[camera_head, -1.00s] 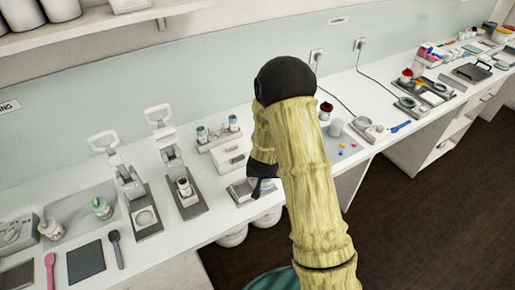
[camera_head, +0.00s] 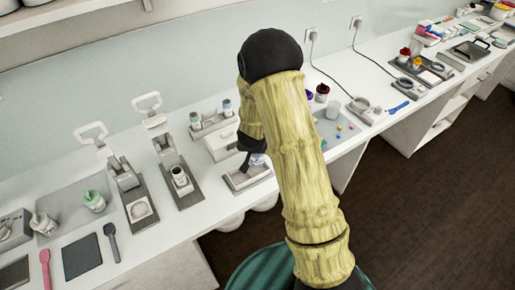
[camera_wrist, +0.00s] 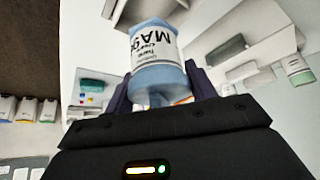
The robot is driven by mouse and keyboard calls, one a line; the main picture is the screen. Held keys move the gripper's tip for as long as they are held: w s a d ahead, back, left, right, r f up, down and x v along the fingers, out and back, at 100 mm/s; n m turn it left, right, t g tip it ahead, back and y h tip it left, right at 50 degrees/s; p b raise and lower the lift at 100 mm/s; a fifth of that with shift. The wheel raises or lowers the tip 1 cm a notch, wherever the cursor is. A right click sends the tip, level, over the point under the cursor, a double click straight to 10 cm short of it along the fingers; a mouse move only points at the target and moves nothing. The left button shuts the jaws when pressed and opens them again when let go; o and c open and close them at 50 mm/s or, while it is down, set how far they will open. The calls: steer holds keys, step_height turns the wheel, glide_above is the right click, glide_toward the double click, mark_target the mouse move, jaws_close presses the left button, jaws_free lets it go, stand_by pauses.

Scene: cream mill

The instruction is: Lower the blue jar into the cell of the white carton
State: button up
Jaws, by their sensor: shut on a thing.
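The blue jar (camera_wrist: 157,75) has a white label with dark lettering. In the wrist view it sits between the two dark fingers of my gripper (camera_wrist: 160,92), which is shut on it. In the head view my gripper (camera_head: 247,161) is over a low, pale open box (camera_head: 236,183) on the counter, which looks like the white carton. Only a small bluish part of the jar (camera_head: 258,159) shows there beside the fingers. My arm and the jar hide part of the box, so I cannot tell whether the jar is inside a cell.
A white box (camera_head: 220,145) stands just behind, with a rack of small jars (camera_head: 210,123) behind that. A grey mat with coloured bits (camera_head: 333,130) lies to the right.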

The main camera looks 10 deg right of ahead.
step_height(320, 180, down, 2)
steer(key=shift+w+f+b, duration=0.15)
steer(key=shift+f+b, duration=0.05)
steer(key=shift+b, duration=0.7)
steer(key=shift+s+a+f, duration=0.1)
steer(key=shift+s, duration=0.1)
steer(key=shift+w, duration=0.1)
steer(key=shift+s+d, duration=0.2)
steer(key=shift+w+a+f, duration=0.15)
steer(key=shift+f, duration=0.1)
steer(key=shift+f+b, duration=1.25)
steer(key=shift+f, duration=0.05)
stand_by(0.5)
